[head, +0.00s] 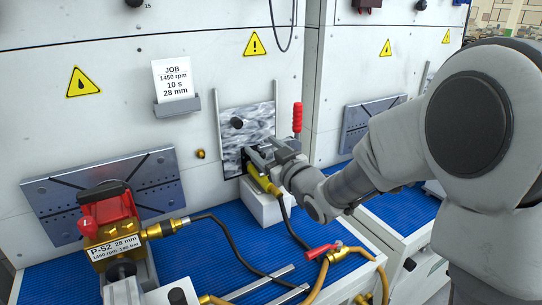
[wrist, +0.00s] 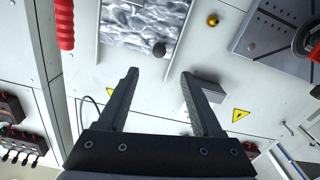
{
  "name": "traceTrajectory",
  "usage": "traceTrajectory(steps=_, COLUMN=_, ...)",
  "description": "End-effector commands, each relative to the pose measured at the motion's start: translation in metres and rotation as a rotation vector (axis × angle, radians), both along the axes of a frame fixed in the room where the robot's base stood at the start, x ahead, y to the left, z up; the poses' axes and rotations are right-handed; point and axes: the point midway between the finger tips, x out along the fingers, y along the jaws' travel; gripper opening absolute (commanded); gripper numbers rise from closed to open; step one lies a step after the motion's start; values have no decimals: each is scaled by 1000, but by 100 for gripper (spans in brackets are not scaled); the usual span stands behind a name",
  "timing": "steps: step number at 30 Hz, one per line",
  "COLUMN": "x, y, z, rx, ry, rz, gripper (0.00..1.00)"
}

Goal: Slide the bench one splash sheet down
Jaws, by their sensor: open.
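The splash sheet (head: 262,117) is a grey, mottled panel between two upright metal rails on the white front of the near bench. A round black knob (head: 237,122) sits on its upper left part. In the wrist view the sheet (wrist: 127,20) shows at the top, with the knob (wrist: 159,48) just beyond my fingertips and between their lines. My gripper (wrist: 159,73) is open and empty, its fingers apart on either side of the knob's line. In the head view my dark gripper (head: 262,154) is in front of the sheet's lower part, below the knob, and hides some of it.
A red handle (head: 297,117) stands right of the sheet. A brass nozzle (head: 264,181) on a hose and a white block (head: 262,206) lie below. A job card (head: 174,78) is up left. A red-and-brass pump (head: 108,212) stands at the left on the blue mat (head: 215,222).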

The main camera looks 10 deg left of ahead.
Motion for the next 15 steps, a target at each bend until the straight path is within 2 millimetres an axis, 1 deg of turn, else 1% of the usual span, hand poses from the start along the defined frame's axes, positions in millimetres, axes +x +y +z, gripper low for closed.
traceTrajectory(steps=1, x=-7, y=-6, z=0, rx=-1, ry=-1, rz=-2, gripper=67)
traceTrajectory(steps=3, x=-14, y=-12, z=0, rx=-1, ry=-1, rz=-1, gripper=67)
traceTrajectory(steps=6, x=-21, y=-17, z=0, rx=0, ry=0, rz=-1, gripper=67)
traceTrajectory(steps=10, x=-26, y=-19, z=0, rx=1, ry=1, rz=0, gripper=67)
traceTrajectory(steps=15, x=-26, y=-20, z=0, rx=0, ry=1, rz=0, gripper=67)
